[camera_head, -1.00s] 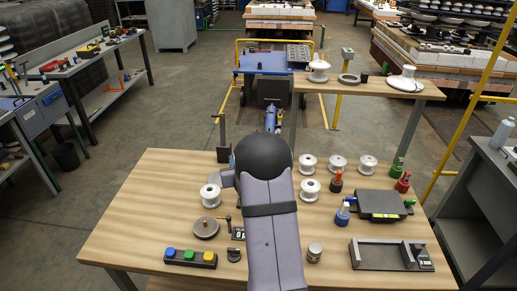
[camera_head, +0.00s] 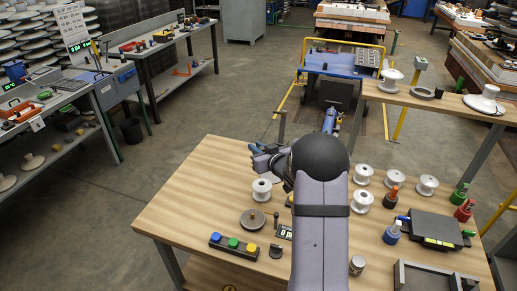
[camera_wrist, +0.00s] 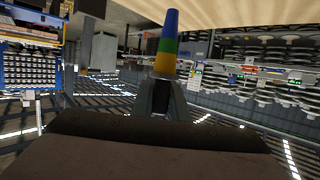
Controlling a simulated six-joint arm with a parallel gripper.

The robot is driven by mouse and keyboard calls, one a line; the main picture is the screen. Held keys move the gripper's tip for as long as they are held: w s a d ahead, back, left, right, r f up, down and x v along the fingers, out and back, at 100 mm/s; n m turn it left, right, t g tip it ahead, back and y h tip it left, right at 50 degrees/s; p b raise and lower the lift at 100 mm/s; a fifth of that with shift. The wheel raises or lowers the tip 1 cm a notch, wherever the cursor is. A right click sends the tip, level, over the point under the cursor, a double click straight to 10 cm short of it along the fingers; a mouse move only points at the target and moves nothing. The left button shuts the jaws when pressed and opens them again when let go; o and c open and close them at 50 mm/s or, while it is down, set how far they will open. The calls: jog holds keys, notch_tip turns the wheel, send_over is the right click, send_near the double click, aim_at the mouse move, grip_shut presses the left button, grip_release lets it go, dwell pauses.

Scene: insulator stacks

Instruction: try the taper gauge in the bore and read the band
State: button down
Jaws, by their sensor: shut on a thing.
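My gripper (camera_wrist: 160,98) is shut on the taper gauge (camera_wrist: 167,42), which shows blue, green and yellow-orange bands in the wrist view. The blue end points away from the jaws and the gauge's lower part is hidden between them. In the head view my gripper (camera_head: 262,160) is above the table's left back part, partly behind my arm, and the gauge is not clear there. A white spool-shaped insulator (camera_head: 262,190) stands just below it in the picture. More white insulators (camera_head: 392,177) stand right of my arm. I see no gauge in a bore.
A box with blue, green and yellow buttons (camera_head: 233,243) lies at the table's front left, near a round brown disc (camera_head: 253,219). A dark flat device (camera_head: 434,229) and small coloured bottles (camera_head: 393,232) are on the right. The wooden table (camera_head: 185,210) is bare at left.

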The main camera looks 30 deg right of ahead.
jog(key=shift+f+b, duration=1.4)
jog(key=shift+f, duration=0.5)
jog(key=shift+s+f+b, duration=0.1)
jog(key=shift+f+b, duration=1.85)
jog(key=shift+f, duration=0.7)
dwell(2.7)
jog(key=shift+r, duration=0.1)
